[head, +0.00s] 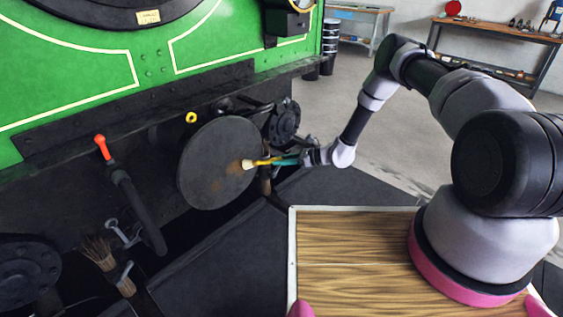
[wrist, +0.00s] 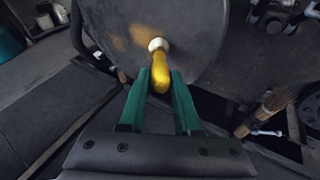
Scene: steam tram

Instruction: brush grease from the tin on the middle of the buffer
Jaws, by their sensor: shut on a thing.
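The buffer (head: 212,185) is a round dark disc on the front of the green engine, left of centre in the head view. It also fills the top of the wrist view (wrist: 200,62). A brush with a yellow handle (wrist: 160,77) and pale head (head: 247,164) points at the disc's face. My gripper (head: 276,161) is shut on the handle with teal fingers. The brush head appears at or very near the face, right of the middle in the head view; contact is unclear. Brownish smears (wrist: 140,38) mark the disc. I cannot identify the grease tin.
An orange-red handled cock with a dark hose (head: 124,183) hangs left of the buffer. A bristle brush (head: 99,250) is at lower left. A wooden-topped surface (head: 345,250) lies below my arm. Workbenches (head: 497,37) stand far back, with open floor between.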

